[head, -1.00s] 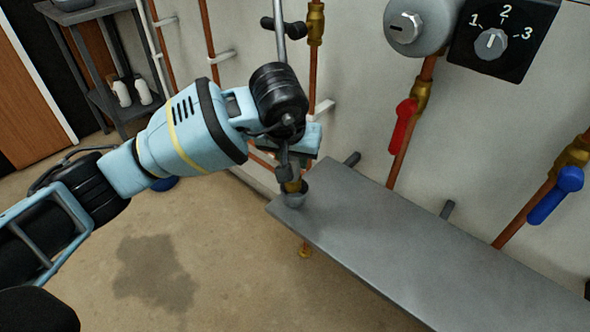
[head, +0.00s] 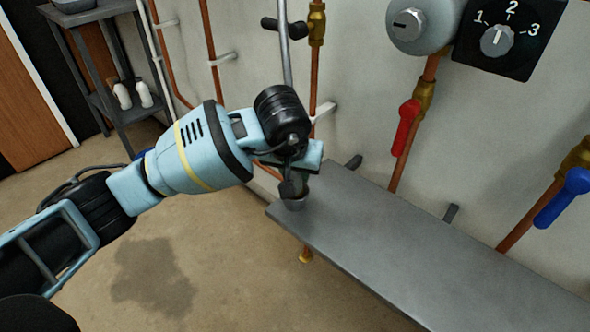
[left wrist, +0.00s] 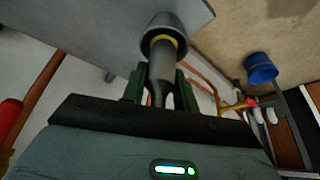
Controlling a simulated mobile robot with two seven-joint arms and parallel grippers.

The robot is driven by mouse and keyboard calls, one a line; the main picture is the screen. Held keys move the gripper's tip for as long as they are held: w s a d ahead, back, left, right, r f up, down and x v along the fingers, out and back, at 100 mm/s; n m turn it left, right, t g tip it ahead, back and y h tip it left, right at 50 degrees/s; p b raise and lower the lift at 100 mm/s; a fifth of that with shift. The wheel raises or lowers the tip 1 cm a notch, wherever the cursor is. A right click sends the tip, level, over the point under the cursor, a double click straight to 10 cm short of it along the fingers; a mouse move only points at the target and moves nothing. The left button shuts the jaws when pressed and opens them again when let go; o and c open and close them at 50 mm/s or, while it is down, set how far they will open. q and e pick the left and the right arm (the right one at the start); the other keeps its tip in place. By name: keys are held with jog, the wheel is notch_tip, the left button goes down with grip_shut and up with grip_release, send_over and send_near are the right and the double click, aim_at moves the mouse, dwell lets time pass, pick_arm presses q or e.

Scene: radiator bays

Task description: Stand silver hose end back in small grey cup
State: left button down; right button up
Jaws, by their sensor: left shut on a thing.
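The silver hose end (left wrist: 160,55) shows in the left wrist view, with a brass-yellow ring near the cup's mouth. Its tip is hidden by the rim, and it looks to be in the cup. The small grey cup (head: 293,203) stands on the left end of the grey shelf; it also shows in the left wrist view (left wrist: 166,22). My left gripper (head: 297,175) is directly above the cup, its green fingers (left wrist: 157,88) shut on the hose end. The grey hose (head: 283,45) rises behind the gripper. My right gripper is in neither view.
The grey shelf (head: 430,255) is otherwise bare. Behind it are copper pipes, a red lever (head: 405,128), a blue lever (head: 563,198) and a numbered dial (head: 497,41) on the wall. A blue bucket (left wrist: 261,68) stands on the floor.

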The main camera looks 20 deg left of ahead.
pick_arm(q)
jog(key=shift+f, duration=0.15)
jog(key=c, duration=1.1)
grip_release()
jog(key=shift+r, duration=0.2)
jog(key=p+v, duration=0.3)
jog(key=v, duration=0.9)
jog(key=shift+w+r, duration=0.1)
jog(key=shift+r, duration=0.05)
